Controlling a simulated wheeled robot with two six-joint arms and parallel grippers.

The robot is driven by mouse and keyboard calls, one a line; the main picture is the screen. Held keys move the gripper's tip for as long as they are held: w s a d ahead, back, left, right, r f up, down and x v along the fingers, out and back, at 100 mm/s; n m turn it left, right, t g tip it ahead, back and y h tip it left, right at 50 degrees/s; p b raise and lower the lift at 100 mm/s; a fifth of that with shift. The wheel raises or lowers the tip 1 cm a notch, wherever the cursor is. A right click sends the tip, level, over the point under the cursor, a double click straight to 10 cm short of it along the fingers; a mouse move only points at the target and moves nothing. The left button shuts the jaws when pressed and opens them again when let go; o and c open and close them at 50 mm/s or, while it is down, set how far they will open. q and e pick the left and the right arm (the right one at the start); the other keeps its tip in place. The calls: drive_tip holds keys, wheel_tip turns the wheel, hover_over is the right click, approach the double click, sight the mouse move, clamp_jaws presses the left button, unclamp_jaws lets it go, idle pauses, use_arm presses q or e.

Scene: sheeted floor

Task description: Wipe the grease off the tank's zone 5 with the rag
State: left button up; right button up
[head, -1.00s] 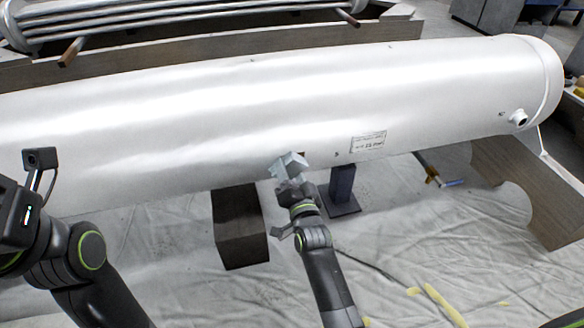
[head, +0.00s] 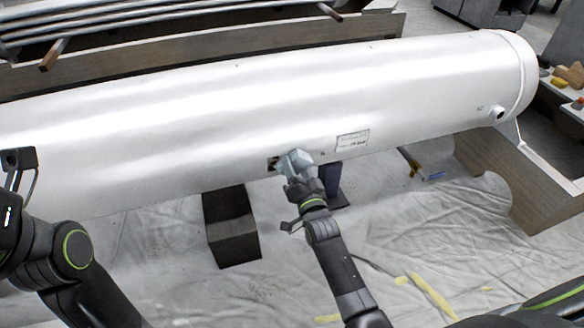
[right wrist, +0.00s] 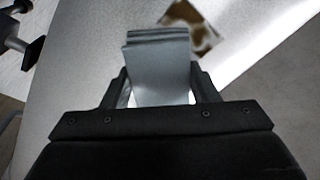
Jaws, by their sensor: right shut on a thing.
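The white tank (head: 200,120) lies lengthwise across the head view. A small dark brown grease patch (head: 272,163) shows on its lower front side; it also shows in the right wrist view (right wrist: 193,22), just beyond the rag. The folded grey-blue rag (head: 296,160) is just right of the patch in the head view. My right gripper (head: 301,180) is shut on the rag, and the wrist view shows the rag (right wrist: 160,75) between the fingers. I cannot tell whether the rag touches the tank. Zone numbers are too small to read.
A printed label (head: 352,140) is right of the rag on the tank, with a pipe stub (head: 497,113) farther right. A dark block (head: 231,228) and a dark post (head: 333,185) stand below the tank. A wooden cradle (head: 500,180) is at right. Sheeted floor lies in front.

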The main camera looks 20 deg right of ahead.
sight(295, 169)
drive_tip(key=s+p, duration=0.4)
drive_tip(key=shift+s+f, duration=0.15)
drive_tip(key=shift+f, duration=0.1)
drive_tip(key=shift+s+f+p, duration=0.15)
drive_tip(key=shift+s+p, duration=0.4)
drive_tip(key=shift+s, duration=0.15)
drive_tip(key=shift+s+f, duration=0.15)
drive_tip(key=s+p, duration=0.2)
drive_tip(key=s, duration=0.1)
drive_tip(key=shift+d+f, duration=0.1)
drive_tip(key=shift+f, duration=0.1)
